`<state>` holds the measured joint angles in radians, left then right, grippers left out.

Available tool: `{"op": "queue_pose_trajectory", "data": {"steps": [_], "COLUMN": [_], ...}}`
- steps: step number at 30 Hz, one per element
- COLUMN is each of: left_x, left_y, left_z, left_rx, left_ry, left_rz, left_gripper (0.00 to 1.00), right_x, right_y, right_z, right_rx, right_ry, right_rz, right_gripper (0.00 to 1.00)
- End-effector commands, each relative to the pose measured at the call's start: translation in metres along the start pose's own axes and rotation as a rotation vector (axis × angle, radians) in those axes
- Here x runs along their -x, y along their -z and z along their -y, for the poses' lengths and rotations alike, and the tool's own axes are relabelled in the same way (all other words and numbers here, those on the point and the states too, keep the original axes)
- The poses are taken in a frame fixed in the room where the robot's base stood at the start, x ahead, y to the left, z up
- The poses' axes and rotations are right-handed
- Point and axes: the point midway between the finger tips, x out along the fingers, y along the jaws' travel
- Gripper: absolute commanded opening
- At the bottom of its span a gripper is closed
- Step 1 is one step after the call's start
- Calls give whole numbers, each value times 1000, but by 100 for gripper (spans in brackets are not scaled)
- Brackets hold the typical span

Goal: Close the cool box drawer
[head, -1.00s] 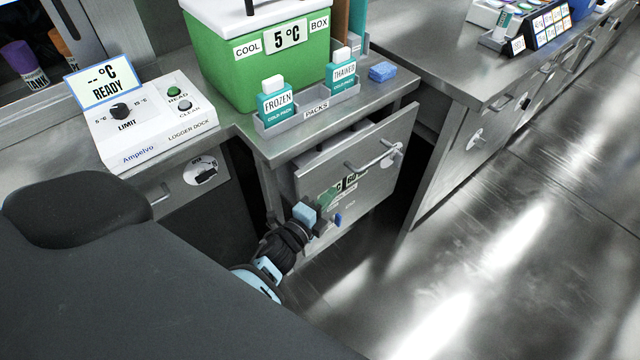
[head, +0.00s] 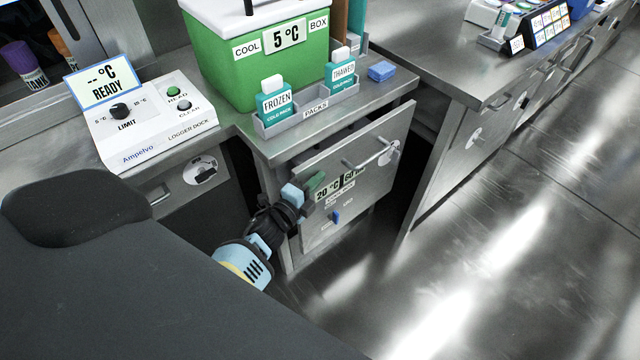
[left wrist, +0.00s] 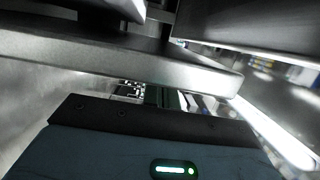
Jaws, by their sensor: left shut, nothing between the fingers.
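The cool box drawer (head: 372,187) is under the counter and stands partly open. Its metal front sits out from the cabinet, with a dark gap along the top edge. A bar handle (head: 372,153) runs across its upper part. The green cool box (head: 232,65), with a white lid and a 5 °C display, stands on the counter above. My left gripper (head: 314,185) is shut and empty at the left part of the drawer front, below the handle's level. I cannot tell whether it touches the panel. The left wrist view shows metal edges close by. My right gripper is not in view.
A white logger dock (head: 150,125) stands left. Another counter (head: 470,80) is at right. The floor (head: 500,240) in front is clear.

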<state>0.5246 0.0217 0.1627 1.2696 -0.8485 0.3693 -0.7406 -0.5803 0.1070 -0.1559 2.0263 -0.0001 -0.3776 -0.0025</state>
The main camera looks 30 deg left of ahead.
Motion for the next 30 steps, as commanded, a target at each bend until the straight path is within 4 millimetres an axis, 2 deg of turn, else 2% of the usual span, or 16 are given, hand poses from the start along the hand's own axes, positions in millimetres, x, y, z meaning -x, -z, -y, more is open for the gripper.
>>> {"op": "queue_pose_trajectory", "data": {"steps": [1, 6, 12, 19, 30], "left_x": [-2, -11, -18, -21, -21], "left_y": [-17, -55, -83, -89, -91], "left_z": [-2, -3, -2, 2, 3], "left_rx": [-10, -9, -6, -3, -4], "left_ry": [-3, -3, -3, 0, 2], "left_rz": [9, 9, 8, 10, 15], "left_gripper": [0, 0, 0, 0, 0], "right_x": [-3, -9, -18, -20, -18], "right_y": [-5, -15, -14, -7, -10], "right_z": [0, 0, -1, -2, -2], "right_rx": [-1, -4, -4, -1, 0], "right_ry": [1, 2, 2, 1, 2], "right_rz": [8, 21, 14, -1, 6], "right_gripper": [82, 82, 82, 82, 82]}}
